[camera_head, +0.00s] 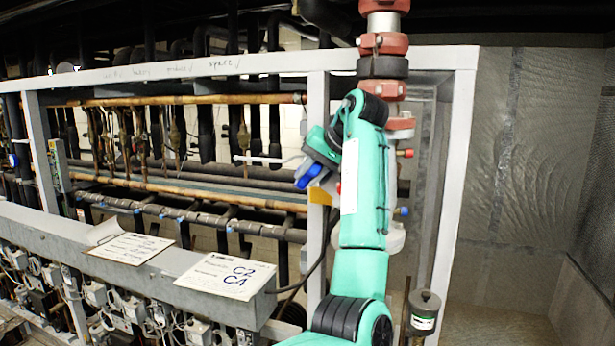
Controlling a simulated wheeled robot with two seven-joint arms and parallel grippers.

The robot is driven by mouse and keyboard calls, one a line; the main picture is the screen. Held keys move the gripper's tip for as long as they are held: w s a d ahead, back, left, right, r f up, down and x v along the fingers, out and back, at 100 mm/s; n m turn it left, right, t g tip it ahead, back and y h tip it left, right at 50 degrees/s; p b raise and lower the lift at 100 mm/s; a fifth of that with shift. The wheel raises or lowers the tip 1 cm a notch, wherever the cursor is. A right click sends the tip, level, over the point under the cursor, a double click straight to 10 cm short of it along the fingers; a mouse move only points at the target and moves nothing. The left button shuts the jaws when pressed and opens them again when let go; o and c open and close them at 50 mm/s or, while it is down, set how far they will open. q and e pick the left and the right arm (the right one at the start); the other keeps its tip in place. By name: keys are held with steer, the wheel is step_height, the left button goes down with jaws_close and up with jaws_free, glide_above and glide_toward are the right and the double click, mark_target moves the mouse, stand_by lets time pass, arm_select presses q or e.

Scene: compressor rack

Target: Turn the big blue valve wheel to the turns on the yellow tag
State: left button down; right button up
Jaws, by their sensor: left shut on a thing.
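The blue valve wheel (308,175) shows only as a small blue piece beside the white upright post of the rack. The rest of it is hidden behind my left gripper and arm. My left gripper (312,163) is at the blue piece and shut on it; its fingertips are hard to make out. A yellow patch (320,196), which may be the yellow tag, shows just below the blue piece, partly covered by my arm. No writing on it can be read. My right gripper is not in view.
A pale thin bar (262,160) sticks out left of the gripper. Red-jointed vertical piping (384,42) stands behind my arm. Copper pipes (190,99) run across the rack at left. Paper signs (226,276) lie on the grey ledge. A mesh wall stands at right.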

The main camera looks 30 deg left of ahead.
arm_select(q)
steer(key=shift+w+d+r+n+g+h, duration=0.1)
steer(key=shift+d+r+n+g+h, duration=0.15)
steer(key=shift+g+h, duration=0.4)
steer(key=shift+w+d+r+n+g+h, duration=0.1)
steer(key=shift+r+n+g+h, duration=0.2)
steer(key=shift+g, duration=0.55)
steer(key=shift+g+h, duration=0.25)
steer(key=shift+g, duration=0.05)
steer(key=c, duration=1.3)
jaws_free()
steer(key=shift+s+a+f+t+y, duration=0.1)
steer(key=shift+a+f+t+y, duration=0.1)
steer(key=shift+t+y, duration=0.25)
